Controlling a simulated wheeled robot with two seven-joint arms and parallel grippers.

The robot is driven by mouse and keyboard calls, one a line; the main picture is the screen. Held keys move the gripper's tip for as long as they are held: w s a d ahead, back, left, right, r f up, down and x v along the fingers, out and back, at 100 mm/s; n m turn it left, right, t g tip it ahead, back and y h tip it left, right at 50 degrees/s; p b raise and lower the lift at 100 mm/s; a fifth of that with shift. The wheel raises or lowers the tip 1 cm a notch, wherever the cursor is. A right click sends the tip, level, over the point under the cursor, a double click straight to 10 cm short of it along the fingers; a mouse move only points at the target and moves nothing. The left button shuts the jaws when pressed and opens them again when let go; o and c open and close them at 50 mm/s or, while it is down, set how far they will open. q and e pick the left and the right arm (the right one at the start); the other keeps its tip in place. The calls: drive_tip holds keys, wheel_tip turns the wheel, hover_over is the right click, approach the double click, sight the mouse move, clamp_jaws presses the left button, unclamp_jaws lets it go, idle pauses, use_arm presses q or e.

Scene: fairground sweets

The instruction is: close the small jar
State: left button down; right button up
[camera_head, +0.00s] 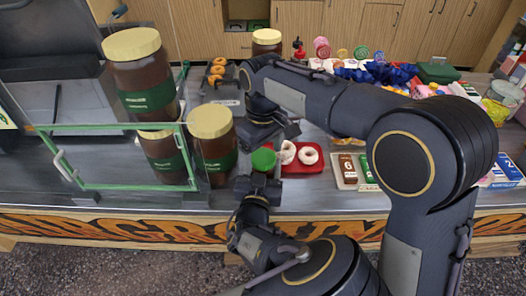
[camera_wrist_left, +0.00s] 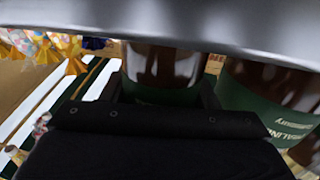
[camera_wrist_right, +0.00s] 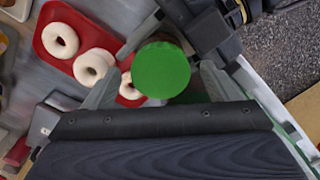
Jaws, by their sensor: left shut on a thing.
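The small jar's round green lid (camera_head: 264,158) shows in the head view just below my right gripper (camera_head: 266,136). In the right wrist view the lid (camera_wrist_right: 161,69) lies between the two open fingers, with a gap on each side. My left gripper (camera_head: 260,182) comes from below and is shut on the small jar, whose body is mostly hidden in the head view. In the left wrist view a brown jar with a dark green label (camera_wrist_left: 160,75) stands between dark finger parts. I cannot tell whether the lid is seated on the jar.
Large brown jars with cream lids (camera_head: 213,150) stand to the left, near a green-edged glass frame (camera_head: 110,128). A red tray (camera_head: 318,165) with white doughnuts (camera_head: 308,155) lies just right of the lid. Sweets and boxes crowd the right side.

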wheel_tip(320, 180, up, 12)
idle(0.7)
use_arm(q)
drive_tip(key=shift+c, duration=2.2)
unclamp_jaws()
drive_tip(key=shift+s+a+b, duration=0.2)
drive_tip(key=shift+s+b, duration=0.05)
drive_tip(key=shift+s, duration=1.05)
drive_tip(key=shift+s+a+b, duration=0.2)
drive_tip(key=shift+s+a, duration=0.05)
drive_tip(key=shift+s, duration=1)
drive_tip(key=shift+s+a+b, duration=0.2)
drive_tip(key=shift+s+b, duration=0.05)
drive_tip(key=shift+s, duration=1.05)
use_arm(e)
drive_tip(key=shift+f, duration=0.65)
